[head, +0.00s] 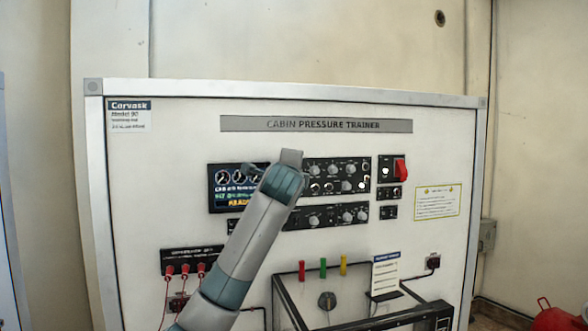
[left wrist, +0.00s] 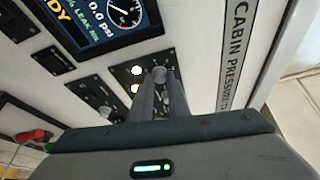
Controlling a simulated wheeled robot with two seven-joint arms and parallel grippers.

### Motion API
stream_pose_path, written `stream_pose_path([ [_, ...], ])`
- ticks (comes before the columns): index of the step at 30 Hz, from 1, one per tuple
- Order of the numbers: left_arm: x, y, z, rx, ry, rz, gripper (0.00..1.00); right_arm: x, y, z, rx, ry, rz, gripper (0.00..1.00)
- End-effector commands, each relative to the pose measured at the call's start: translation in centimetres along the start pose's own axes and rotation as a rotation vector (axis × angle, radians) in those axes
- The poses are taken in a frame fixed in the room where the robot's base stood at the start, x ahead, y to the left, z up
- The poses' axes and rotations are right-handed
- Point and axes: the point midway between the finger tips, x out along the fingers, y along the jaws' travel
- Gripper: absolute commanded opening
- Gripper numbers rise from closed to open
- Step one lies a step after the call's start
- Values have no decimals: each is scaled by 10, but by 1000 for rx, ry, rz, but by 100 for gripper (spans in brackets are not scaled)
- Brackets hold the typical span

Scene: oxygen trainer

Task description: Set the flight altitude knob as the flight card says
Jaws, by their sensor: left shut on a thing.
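The trainer board (head: 150,230) stands upright in front of me, with a knob panel (head: 345,173) right of a lit display (head: 222,188). My left arm crosses the board and hides part of display and panel. My left gripper (left wrist: 160,88) is shut on a grey knob (left wrist: 159,73) of the panel in the left wrist view; its label is unreadable. In the head view the gripper is mostly hidden behind my wrist. A white card with a blue header (head: 386,272) stands low on the right, its text too small to read. My right gripper is out of view.
A red switch (head: 401,169) and a yellow-edged note (head: 437,203) are right of the panel. A second knob row (head: 325,216) lies below. Red, green and yellow pegs (head: 323,268) and a dark knob (head: 327,300) are lower down. Red cables (head: 185,270) hang at lower left.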

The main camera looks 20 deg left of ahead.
Motion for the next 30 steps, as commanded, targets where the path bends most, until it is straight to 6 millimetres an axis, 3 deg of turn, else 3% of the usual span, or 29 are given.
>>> stream_pose_path([
  [17, 0, 0, 0, 50, 1, 21, 0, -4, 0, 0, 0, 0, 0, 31],
  [18, 0, 0, 0, 50, 1, 21, 18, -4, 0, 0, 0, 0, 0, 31],
  [20, 0, 0, 0, 49, 1, 21, 32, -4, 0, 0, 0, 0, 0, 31],
  [30, 0, 0, 0, 48, 2, 19, 34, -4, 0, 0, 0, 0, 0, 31],
])
